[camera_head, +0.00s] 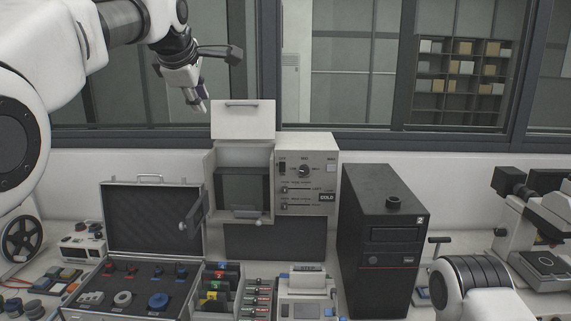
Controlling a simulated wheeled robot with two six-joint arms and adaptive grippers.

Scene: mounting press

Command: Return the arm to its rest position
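My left arm comes in from the upper left, and its gripper (197,105) hangs in the air, fingers pointing down. It is above and left of the mounting press and apart from it. The fingers are small and seen at an angle, so I cannot tell whether they are open or shut; I see nothing held. The mounting press (306,160) has its white front lid (243,121) raised and a dark chamber below it. Part of my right arm shows at the lower right; its gripper fingers are not visible.
An open black case (150,222) with round parts stands below my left gripper. A black tower unit (380,235) is right of the press, and a microscope (540,225) is at the far right. Small racks and a scale-like device (306,285) fill the front. A window is behind.

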